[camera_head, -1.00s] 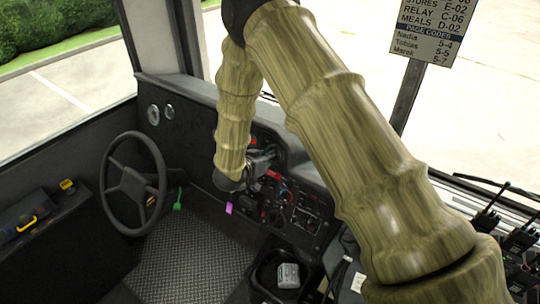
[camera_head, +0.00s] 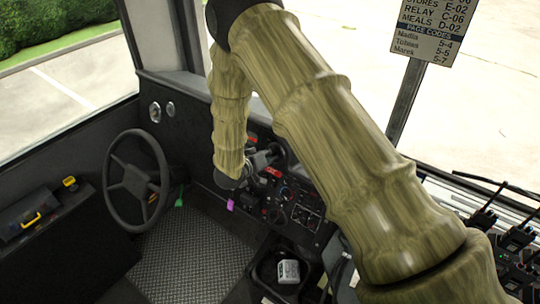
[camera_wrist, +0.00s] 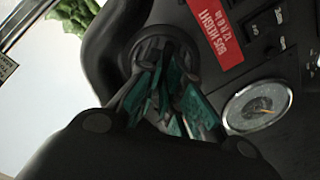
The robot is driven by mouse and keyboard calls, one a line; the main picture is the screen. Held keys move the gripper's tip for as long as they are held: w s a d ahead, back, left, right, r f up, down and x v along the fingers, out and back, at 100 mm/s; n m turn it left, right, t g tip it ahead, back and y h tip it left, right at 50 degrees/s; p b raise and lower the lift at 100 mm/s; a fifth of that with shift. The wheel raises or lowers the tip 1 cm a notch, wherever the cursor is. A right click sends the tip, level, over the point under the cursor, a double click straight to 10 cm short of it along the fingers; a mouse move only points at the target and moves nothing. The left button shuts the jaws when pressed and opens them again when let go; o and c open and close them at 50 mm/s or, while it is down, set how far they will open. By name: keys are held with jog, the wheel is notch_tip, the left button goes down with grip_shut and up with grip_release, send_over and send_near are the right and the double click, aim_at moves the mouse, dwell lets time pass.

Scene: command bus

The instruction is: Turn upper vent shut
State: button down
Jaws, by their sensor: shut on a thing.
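The upper vent (camera_wrist: 146,52) is a dark round outlet in the black dashboard, in the upper middle of the wrist view. My gripper (camera_wrist: 165,62) reaches into it with its teal-padded fingers and is shut on a part of it. The fingers hide much of the vent's inside, so I cannot tell how its flap is turned. In the head view my gripper (camera_head: 264,160) is at the dashboard, right of the steering wheel, and the vent is mostly hidden there.
A red label (camera_wrist: 215,30) and a round gauge (camera_wrist: 257,105) are close to the right of the vent. The steering wheel (camera_head: 132,184) stands left of my forearm. A pink tag (camera_head: 230,205) hangs below my gripper. The ribbed floor (camera_head: 195,250) is clear.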

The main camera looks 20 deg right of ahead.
jog(key=c, duration=1.6)
grip_release()
jog(key=shift+s, duration=0.1)
jog(key=v, duration=1.2)
jog(key=shift+a+f, duration=0.1)
